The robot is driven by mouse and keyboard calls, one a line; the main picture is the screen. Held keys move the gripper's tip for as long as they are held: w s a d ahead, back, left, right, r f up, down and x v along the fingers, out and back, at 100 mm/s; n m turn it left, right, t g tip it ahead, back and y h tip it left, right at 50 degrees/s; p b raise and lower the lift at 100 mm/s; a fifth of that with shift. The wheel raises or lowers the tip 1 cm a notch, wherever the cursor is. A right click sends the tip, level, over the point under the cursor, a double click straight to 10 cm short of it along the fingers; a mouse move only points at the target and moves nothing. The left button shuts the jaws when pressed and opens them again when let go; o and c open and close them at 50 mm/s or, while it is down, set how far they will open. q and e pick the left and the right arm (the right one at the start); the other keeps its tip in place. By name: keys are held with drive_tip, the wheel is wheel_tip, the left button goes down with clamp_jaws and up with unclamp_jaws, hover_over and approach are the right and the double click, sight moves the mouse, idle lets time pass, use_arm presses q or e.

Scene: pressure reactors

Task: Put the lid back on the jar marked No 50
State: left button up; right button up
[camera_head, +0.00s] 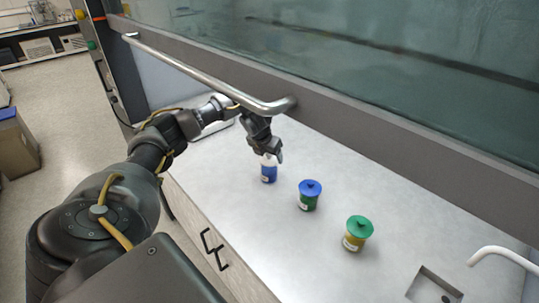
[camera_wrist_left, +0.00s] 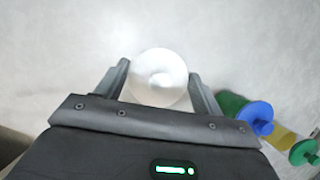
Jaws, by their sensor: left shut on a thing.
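My left gripper (camera_head: 274,154) is shut on a white round lid (camera_wrist_left: 158,78), which shows between its two fingers in the left wrist view. In the head view the white lid (camera_head: 268,160) is at the top of a blue jar (camera_head: 268,174) with a pale label. I cannot tell whether the lid is seated or just above the rim. To the right stand a green jar (camera_head: 308,204) with a blue lid (camera_head: 310,187) and a yellow jar (camera_head: 353,243) with a green lid (camera_head: 359,226). The label numbers are too small to read. My right gripper is not in view.
The jars stand on a pale worktop (camera_head: 230,205) under a raised glass sash with a metal handle bar (camera_head: 200,75). A recessed sink (camera_head: 434,288) and a white tap (camera_head: 503,256) are at the lower right. The worktop left of the jars is clear.

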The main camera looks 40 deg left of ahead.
use_arm(q)
drive_tip(key=o, duration=1)
drive_tip(key=shift+o, duration=0.9)
drive_tip(key=shift+r, duration=0.1)
drive_tip(key=shift+r+p, duration=3.15)
drive_tip(key=shift+r, duration=0.25)
drive_tip(key=shift+c, duration=0.3)
clamp_jaws()
